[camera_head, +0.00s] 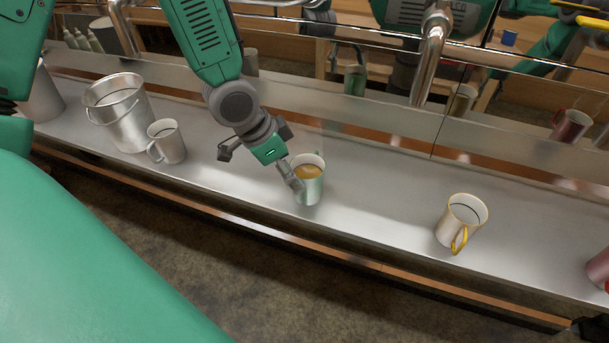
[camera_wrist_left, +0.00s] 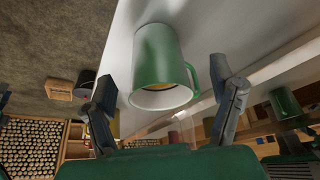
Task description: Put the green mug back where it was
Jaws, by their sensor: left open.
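The green mug (camera_head: 309,188) holds a tan liquid and appears to stand upright on the steel shelf (camera_head: 380,215) near the middle of the head view. My left gripper (camera_head: 260,170) is open, with one finger by the mug's left side and the other spread out to the left. In the left wrist view, the green mug (camera_wrist_left: 160,60) shows between the two open fingers of my left gripper (camera_wrist_left: 163,80), with its handle toward the right finger. Whether a finger touches the mug, I cannot tell. My right gripper is not in view.
A steel bucket (camera_head: 118,115) and a grey mug (camera_head: 168,143) stand to the left. A white mug with a yellow handle (camera_head: 460,218) stands to the right, and a red mug (camera_head: 599,269) at the right edge. A mirrored back wall and steel pipe (camera_head: 432,55) lie behind.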

